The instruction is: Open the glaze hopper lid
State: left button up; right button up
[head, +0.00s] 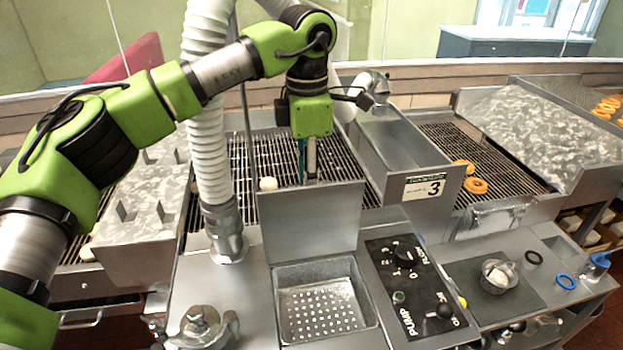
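The glaze hopper lid (310,222) is a flat grey metal panel. It stands upright at the back edge of the square hopper (322,302), whose opening is uncovered and shows a perforated strainer inside. My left arm comes in from the left, and my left gripper (309,165) points down just behind the lid's top edge. Its fingertips are partly hidden by the lid, so I cannot tell whether they touch it or how far apart they are. My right gripper is not in view.
A ribbed white hose (208,130) rises left of the lid. A pump control panel (410,285) lies right of the hopper. A metal trough labelled 3 (405,165) stands behind right. Wire conveyor racks (240,170) with doughnuts (475,185) run behind.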

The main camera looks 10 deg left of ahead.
pick_arm(q)
notch_tip(320, 180, up, 8)
jog(key=w+a+p, duration=0.1)
jog(key=w+p, duration=0.1)
jog(key=p, duration=0.2)
jog(key=shift+w+a, duration=0.15)
jog(key=shift+w, duration=0.05)
dwell(0.4)
